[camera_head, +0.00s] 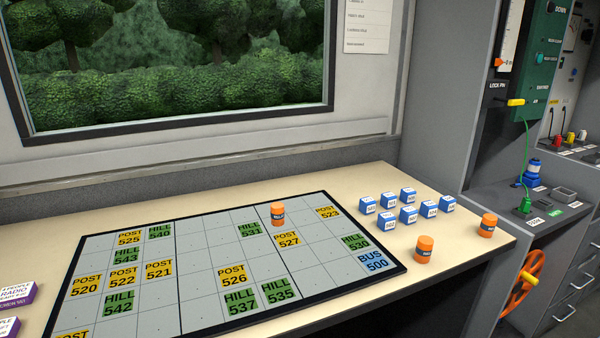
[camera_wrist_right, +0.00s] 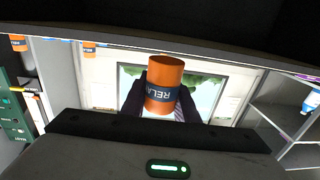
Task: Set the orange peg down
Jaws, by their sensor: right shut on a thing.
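In the right wrist view, my right gripper (camera_wrist_right: 161,98) is shut on an orange peg (camera_wrist_right: 164,75) with a dark blue band lettered RELAY. Its dark fingers lie on both sides of the peg. This gripper and its peg do not show in the head view. There, one orange peg (camera_head: 278,212) stands upright on the grey gridded board (camera_head: 205,262). A second orange peg (camera_head: 424,250) and a third orange peg (camera_head: 488,225) stand on the table to the right of the board. My left gripper is in neither view.
Several blue cubes (camera_head: 407,215) sit behind the pegs on the cream table (camera_head: 460,258). Yellow, green and blue labelled tiles lie on the board. Purple boxes (camera_head: 14,294) are at the left edge. A grey console (camera_head: 560,190) with an orange wheel (camera_head: 525,280) stands right of the table.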

